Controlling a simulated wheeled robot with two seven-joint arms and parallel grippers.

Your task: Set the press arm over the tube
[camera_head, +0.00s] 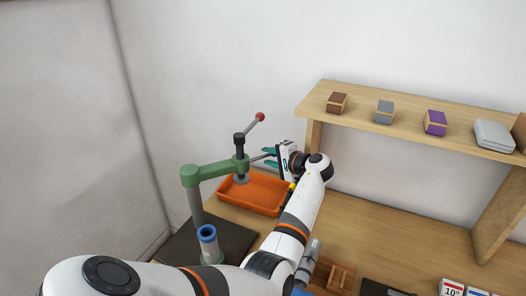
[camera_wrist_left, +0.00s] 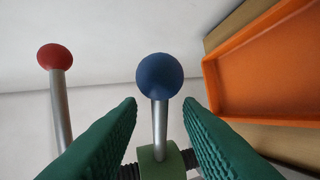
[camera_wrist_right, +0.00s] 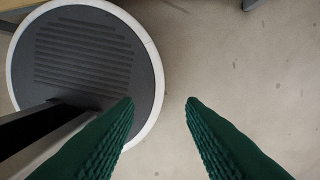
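The press has a green arm (camera_head: 215,168) on a grey post, with a black-topped spindle (camera_head: 239,150) at its outer end. The arm points right, its end over the orange tray. The tube (camera_head: 208,244), upright with a blue rim, stands in front of the post, away from under the spindle. My left gripper (camera_head: 270,157) is open beside the arm's end. In the left wrist view the blue ball knob (camera_wrist_left: 160,76) and its rod sit between the fingers (camera_wrist_left: 160,105), with gaps either side. My right gripper (camera_wrist_right: 160,102) is open and empty above the floor.
The orange tray (camera_head: 254,208) lies below the arm's end. A red-knobbed lever (camera_head: 260,117) rises from the spindle. A wooden shelf (camera_head: 400,122) with small boxes stands at the right. A wooden block (camera_head: 334,276) and tools lie near the front.

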